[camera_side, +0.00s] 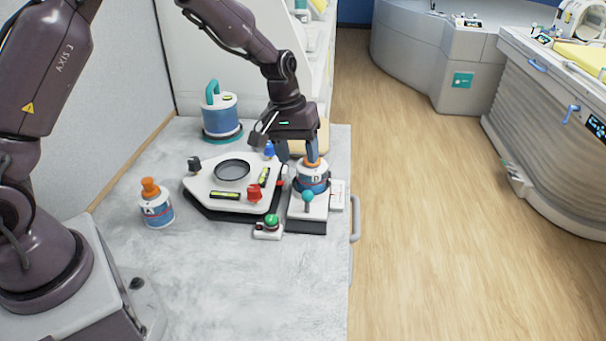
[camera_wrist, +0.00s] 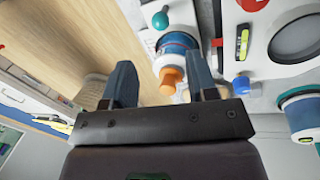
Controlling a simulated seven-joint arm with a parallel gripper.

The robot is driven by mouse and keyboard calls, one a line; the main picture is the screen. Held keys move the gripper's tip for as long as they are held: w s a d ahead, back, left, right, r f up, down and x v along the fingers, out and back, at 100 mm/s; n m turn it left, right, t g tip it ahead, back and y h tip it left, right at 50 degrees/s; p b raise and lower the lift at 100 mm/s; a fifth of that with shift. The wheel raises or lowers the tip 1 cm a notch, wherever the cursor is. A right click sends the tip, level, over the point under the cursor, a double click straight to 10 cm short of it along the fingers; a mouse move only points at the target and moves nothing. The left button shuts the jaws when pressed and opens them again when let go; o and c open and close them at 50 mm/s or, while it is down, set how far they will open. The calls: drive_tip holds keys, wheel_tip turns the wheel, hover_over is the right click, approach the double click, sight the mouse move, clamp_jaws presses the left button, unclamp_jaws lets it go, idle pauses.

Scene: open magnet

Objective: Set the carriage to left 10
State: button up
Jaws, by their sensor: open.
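The carriage appears to be the white unit (camera_side: 308,208) on a dark base at the table's right side, with a teal ball knob (camera_side: 308,195) at its front. A blue and white bottle marked D (camera_side: 312,178) with an orange cap stands upright on it. A small white plate (camera_side: 338,195) lies at its right; its markings are too small to read. My gripper (camera_side: 298,158) is open above the bottle, fingers pointing down. In the wrist view, the orange cap (camera_wrist: 170,79) appears between the open fingers (camera_wrist: 161,78); I cannot tell whether either touches it. The knob (camera_wrist: 160,19) is beyond them.
A white levelling plate (camera_side: 215,180) with a dark round dish, vials and coloured knobs lies to the left. A green button box (camera_side: 269,226) is in front. Bottle A (camera_side: 156,208) and a teal-handled canister (camera_side: 221,115) stand further left. The front of the table is clear.

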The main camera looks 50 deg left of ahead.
drive_tip(key=shift+s+a+r, duration=0.1)
drive_tip(key=shift+a+r, duration=0.05)
drive_tip(key=shift+r, duration=0.65)
drive_tip(key=shift+s+a+r, duration=0.1)
drive_tip(key=shift+a+r, duration=0.05)
drive_tip(key=shift+r, duration=0.6)
drive_tip(key=s+d+r+m+t+y, duration=0.1)
drive_tip(key=s+r+m+t, duration=0.1)
drive_tip(key=s+r, duration=0.6)
drive_tip(key=s+d+r+m+t, duration=0.1)
drive_tip(key=s+r+m, duration=0.3)
drive_tip(key=s, duration=1.3)
wheel_tip(320, 180, up, 4)
drive_tip(key=shift+d+r+m+t+y, duration=0.25)
drive_tip(key=shift+m+t+y, duration=0.15)
drive_tip(key=shift+t, duration=0.3)
